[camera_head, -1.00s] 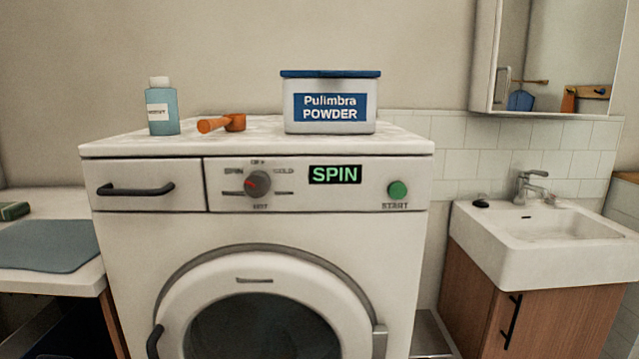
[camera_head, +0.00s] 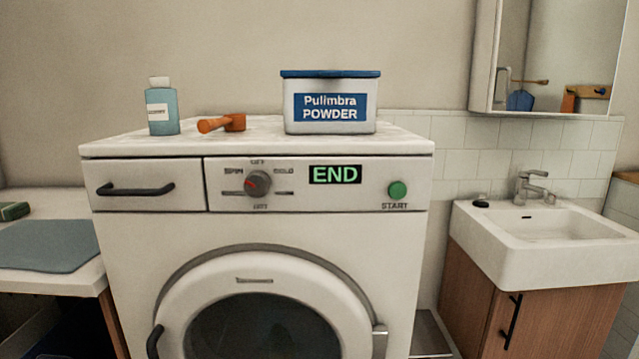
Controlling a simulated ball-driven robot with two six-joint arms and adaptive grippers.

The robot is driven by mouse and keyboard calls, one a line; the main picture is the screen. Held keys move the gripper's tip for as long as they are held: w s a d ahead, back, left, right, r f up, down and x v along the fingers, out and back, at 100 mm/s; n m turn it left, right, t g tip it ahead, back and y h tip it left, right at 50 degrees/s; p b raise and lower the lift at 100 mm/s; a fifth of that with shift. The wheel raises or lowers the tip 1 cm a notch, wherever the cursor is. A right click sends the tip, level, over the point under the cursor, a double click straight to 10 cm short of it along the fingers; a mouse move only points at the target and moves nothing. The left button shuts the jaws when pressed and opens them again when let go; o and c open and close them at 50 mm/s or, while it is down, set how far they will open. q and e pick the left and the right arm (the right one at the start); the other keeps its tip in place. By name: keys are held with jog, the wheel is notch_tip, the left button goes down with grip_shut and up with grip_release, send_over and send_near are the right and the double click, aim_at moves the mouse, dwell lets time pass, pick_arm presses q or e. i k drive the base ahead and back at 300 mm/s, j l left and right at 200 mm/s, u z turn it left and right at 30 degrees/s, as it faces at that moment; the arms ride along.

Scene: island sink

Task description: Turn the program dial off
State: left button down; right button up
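The program dial (camera_head: 258,184) is a round grey knob with a red mark on the washing machine's front panel (camera_head: 300,200). The red mark sits toward the dial's upper left, on the side of the "SPIN" label. Small labels stand around the dial; the top one looks like "OFF" but is blurred. The display (camera_head: 335,174) to its right reads "END" in green. A green start button (camera_head: 398,189) is at the panel's right. Neither of my grippers is in view.
A sink (camera_head: 540,235) is at right, a counter (camera_head: 70,284) at left.

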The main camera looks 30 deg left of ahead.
aim_at(257, 185)
jog(key=k+j+u, duration=0.15)
jog(key=u, duration=1)
